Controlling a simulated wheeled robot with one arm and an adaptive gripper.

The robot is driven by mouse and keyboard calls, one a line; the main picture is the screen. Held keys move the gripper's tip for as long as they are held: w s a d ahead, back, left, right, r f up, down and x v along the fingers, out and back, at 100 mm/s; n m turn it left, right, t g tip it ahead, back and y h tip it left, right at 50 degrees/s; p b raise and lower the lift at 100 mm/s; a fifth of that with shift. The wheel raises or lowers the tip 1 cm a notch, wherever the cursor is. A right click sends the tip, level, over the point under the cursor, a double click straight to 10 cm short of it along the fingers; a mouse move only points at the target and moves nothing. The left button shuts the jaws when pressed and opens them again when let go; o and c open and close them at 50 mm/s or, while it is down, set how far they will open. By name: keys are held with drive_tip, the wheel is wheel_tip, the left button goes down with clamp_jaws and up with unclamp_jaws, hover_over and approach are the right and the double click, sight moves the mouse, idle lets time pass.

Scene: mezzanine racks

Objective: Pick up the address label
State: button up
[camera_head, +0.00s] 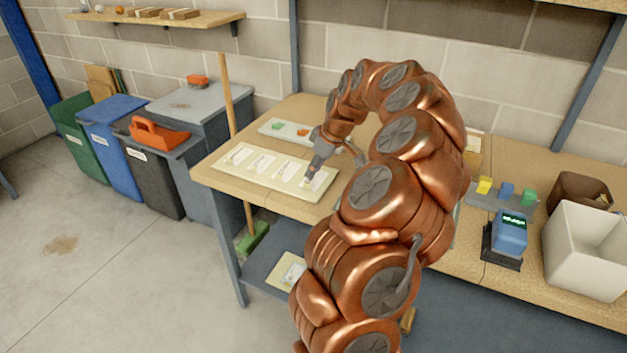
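A pale board (262,180) lies on the left end of the wooden workbench. Several small white labels with faint print sit in a row on it, among them a left label (239,155) and a label near its right end (290,169). The print is too small to tell which is the address label. My gripper (312,176) points down over the right end of the board, close above or touching the label there, which it partly hides. The fingertips are too small to show whether they are open or shut, or whether they hold anything.
Behind the board lies a white tray (286,132) with green and orange pieces. To the right are coloured blocks (485,186), a blue device with a display (509,235) and a white bin (586,250). A broom (228,105) leans at the bench's left end.

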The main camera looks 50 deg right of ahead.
sight(305, 187)
drive_tip(key=shift+p+x, duration=1.35)
drive_tip(key=shift+x, duration=1.75)
drive_tip(key=shift+d, duration=0.1)
clamp_jaws()
